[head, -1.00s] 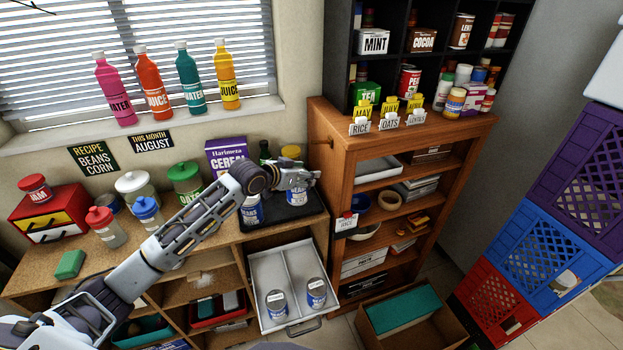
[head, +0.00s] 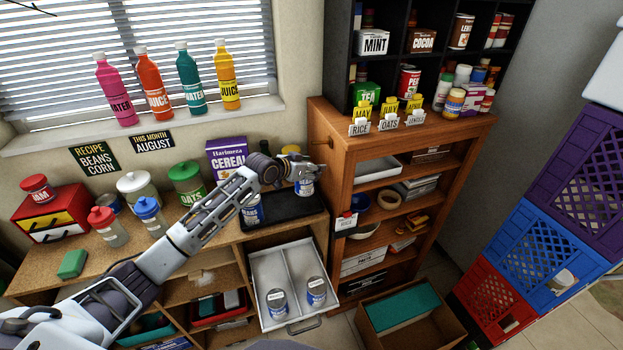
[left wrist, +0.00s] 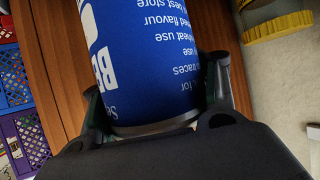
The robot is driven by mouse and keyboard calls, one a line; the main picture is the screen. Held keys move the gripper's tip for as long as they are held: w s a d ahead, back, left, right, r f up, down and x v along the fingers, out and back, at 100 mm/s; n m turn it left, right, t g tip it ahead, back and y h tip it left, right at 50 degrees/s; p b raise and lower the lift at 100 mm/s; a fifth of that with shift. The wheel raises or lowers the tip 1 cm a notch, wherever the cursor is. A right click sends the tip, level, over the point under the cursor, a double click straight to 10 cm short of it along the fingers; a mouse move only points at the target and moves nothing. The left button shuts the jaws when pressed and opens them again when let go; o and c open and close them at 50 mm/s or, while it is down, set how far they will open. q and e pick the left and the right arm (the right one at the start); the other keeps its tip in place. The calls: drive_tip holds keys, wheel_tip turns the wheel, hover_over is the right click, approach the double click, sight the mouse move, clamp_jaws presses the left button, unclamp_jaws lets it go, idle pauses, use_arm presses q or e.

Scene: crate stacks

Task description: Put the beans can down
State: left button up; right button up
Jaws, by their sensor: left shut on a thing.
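My left gripper (head: 308,175) is shut on the beans can (head: 304,188), a blue-labelled can at the right back of the black tray (head: 290,208). The head view does not clearly show whether its base touches the tray. In the left wrist view the can (left wrist: 145,60) fills the middle between the fingers, its "BEANS" lettering partly visible. Another blue-and-white can (head: 252,212) stands at the tray's left side, partly behind my arm. My right gripper is not in view.
An open drawer (head: 262,278) below the tray holds two cans (head: 277,302). A wooden shelf unit (head: 322,150) stands close to the right of the tray. A cereal box (head: 227,158) and a green-lidded jar (head: 186,180) stand to the left. The tray's middle looks clear.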

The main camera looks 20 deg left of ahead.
use_arm(q)
drive_tip(key=shift+f, duration=0.1)
idle(0.3)
wheel_tip(320, 180, down, 3)
drive_tip(key=shift+f+p, duration=0.2)
drive_tip(key=shift+p, duration=0.1)
drive_tip(key=shift+w+f, duration=0.2)
drive_tip(key=shift+f, duration=0.45)
drive_tip(key=shift+f, duration=0.1)
drive_tip(key=o, duration=1.4)
drive_tip(key=shift+s+f, duration=0.1)
drive_tip(key=v, duration=1.2)
